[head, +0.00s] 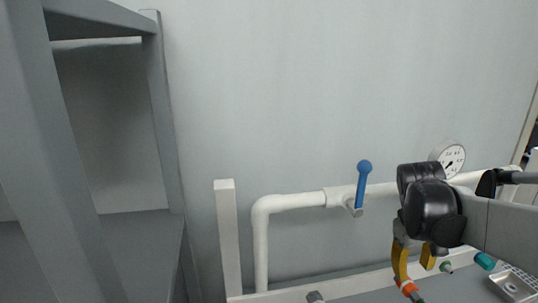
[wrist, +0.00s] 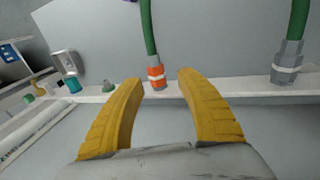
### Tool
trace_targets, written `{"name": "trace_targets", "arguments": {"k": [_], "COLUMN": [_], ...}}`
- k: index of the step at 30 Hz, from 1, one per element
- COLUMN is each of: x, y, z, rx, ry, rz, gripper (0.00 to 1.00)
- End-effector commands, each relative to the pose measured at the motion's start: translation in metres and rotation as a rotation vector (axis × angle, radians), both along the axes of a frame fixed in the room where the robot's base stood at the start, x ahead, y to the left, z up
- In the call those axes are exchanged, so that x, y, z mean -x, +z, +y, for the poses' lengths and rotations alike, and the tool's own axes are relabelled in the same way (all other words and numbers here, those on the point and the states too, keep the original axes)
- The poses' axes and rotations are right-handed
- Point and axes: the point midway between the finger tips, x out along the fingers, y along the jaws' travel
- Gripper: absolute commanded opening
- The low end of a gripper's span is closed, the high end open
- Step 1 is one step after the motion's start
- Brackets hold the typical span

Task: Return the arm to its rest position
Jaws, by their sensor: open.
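My gripper (head: 415,274) is at the lower right of the head view, at the end of my black and grey arm, with its yellow fingers pointing down. In the wrist view my gripper (wrist: 159,79) shows two yellow fingers spread apart with nothing held between them. An orange fitting (wrist: 156,74) with a green hose (wrist: 149,25) appears beyond the gap between the fingertips. The orange fitting also shows just below the fingers in the head view (head: 409,288). Whether a finger touches it I cannot tell.
A white pipe (head: 293,202) with a blue valve handle (head: 363,184) and a round gauge (head: 452,159) runs along the wall. A grey shelf frame (head: 165,120) stands at left. A second green hose (wrist: 297,25) ends in a grey fitting (wrist: 287,66). The upper wall is clear.

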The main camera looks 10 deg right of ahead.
Motion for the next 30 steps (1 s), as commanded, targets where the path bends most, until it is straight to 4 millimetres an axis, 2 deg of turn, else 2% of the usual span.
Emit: {"name": "trace_targets", "arguments": {"k": [5,9,12,15,18,21,30], "x": [0.021,0.045,0.061,0.074,0.082,0.085,0.085], "y": [0.010,0.010,0.005,0.000,-0.004,-0.006,-0.006], "z": [0.069,0.128,0.160,0.183,0.197,0.202,0.203], "rx": [-0.040,-0.109,-0.167,-0.219,-0.256,-0.273,-0.276], "ry": [0.022,0.025,0.022,0.017,0.011,0.007,0.006], "rz": [-0.167,-0.329,-0.425,-0.496,-0.539,-0.559,-0.563], "gripper": [0.43,0.43,0.43,0.43,0.43,0.43,0.43]}}
